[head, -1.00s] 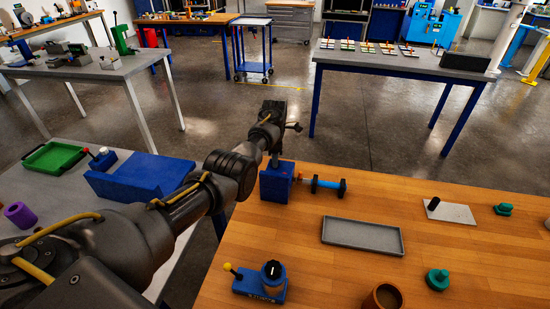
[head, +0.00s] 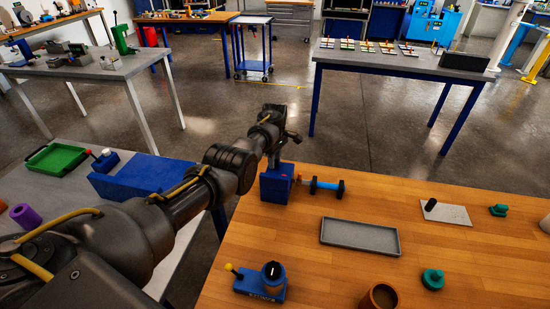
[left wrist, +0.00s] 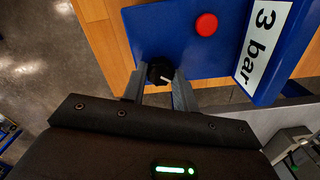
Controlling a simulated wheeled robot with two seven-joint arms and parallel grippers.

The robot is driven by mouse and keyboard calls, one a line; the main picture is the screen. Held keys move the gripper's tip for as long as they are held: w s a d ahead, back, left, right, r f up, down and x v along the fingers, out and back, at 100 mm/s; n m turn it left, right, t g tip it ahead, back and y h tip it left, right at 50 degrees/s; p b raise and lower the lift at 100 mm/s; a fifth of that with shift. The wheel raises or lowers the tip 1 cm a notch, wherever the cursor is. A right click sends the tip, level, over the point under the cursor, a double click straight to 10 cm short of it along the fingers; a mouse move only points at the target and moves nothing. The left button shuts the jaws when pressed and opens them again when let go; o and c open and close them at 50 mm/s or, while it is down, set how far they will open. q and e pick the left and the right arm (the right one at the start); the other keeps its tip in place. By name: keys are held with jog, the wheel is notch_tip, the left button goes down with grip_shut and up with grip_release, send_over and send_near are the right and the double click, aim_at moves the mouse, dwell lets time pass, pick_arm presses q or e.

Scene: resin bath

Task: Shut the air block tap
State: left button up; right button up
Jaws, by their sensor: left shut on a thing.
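The blue air block (head: 275,186) stands at the left edge of the wooden table. In the left wrist view its face (left wrist: 180,45) carries a "3 bar" label (left wrist: 264,40), a red button (left wrist: 206,24) and a black tap knob (left wrist: 162,72) with a white pointer line. My left gripper (head: 273,161) reaches down to the block from above. In the wrist view its two fingers (left wrist: 160,77) lie on either side of the knob and are shut on it. In the head view the gripper and block hide the knob. My right gripper is not in view.
A blue bar with dark ends (head: 327,187) lies right of the block. A grey tray (head: 360,250), a blue unit with a yellow-tipped lever (head: 268,290) and a brown cup (head: 366,301) stand nearer.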

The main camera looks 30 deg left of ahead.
pick_arm(q)
jog(key=m+p, duration=0.1)
jog(key=m, duration=0.4)
jog(key=shift+m, duration=0.3)
jog(key=m, duration=0.5)
dwell(0.4)
jog(key=o, duration=1)
notch_tip(320, 180, up, 3)
jog(key=shift+w+r+p, duration=0.1)
jog(key=shift+r+p, duration=0.05)
jog(key=shift+p, duration=0.8)
notch_tip(320, 180, up, 8)
jog(key=shift+f+b, duration=0.2)
jog(key=shift+b, duration=0.5)
